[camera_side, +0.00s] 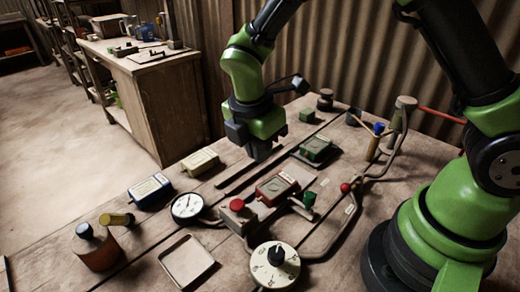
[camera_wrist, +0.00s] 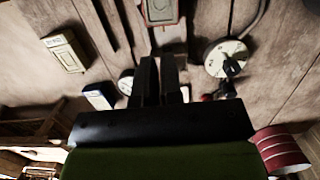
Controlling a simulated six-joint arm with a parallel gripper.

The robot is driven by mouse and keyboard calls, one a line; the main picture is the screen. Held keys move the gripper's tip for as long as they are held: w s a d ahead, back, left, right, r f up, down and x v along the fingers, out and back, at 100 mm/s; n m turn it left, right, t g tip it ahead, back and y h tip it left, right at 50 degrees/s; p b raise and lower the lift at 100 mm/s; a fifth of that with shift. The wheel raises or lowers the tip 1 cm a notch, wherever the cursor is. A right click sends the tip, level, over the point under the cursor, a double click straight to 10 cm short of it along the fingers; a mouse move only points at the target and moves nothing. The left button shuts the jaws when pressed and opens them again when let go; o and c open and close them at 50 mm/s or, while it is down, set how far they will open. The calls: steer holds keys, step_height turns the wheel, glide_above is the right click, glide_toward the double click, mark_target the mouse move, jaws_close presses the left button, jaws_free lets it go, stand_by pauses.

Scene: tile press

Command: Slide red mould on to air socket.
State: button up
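The red mould (camera_side: 277,188), a red block with a pale label, lies near the middle of the bench in the side view. It also shows at the top edge of the wrist view (camera_wrist: 160,10), partly cut off. Just in front of it is a grey unit with a red button (camera_side: 237,205) and hoses; I cannot tell which part is the air socket. My gripper (camera_side: 262,152) points down behind the red mould, apart from it. In the wrist view its dark fingers (camera_wrist: 160,75) are close together, with nothing visible between them.
A green mould (camera_side: 316,148) sits on a dark plate at the back right. A yellow block (camera_side: 200,163), blue block (camera_side: 150,190), gauge (camera_side: 187,206), dial (camera_side: 275,262), empty tray (camera_side: 187,262) and amber bottle (camera_side: 96,248) stand around. Hoses cross the right side.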

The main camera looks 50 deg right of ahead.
mark_target(268, 190)
steer(key=o, duration=0.7)
steer(key=shift+m, duration=0.5)
steer(key=o, duration=0.4)
steer(key=shift+d+f+m, duration=0.1)
steer(key=shift+m, duration=0.7)
steer(key=m, duration=0.7)
steer(key=shift+s+d+f+y, duration=0.1)
steer(key=shift+d+f+y, duration=0.1)
steer(key=shift+d+y, duration=0.1)
steer(key=m, duration=0.9)
steer(key=d+f+m+y, duration=0.1)
steer(key=m, duration=1.7)
steer(key=shift+d+f, duration=0.15)
steer(key=shift+d, duration=0.15)
step_height(268, 190, down, 10)
steer(key=shift+r, duration=0.1)
steer(key=shift+c, duration=0.3)
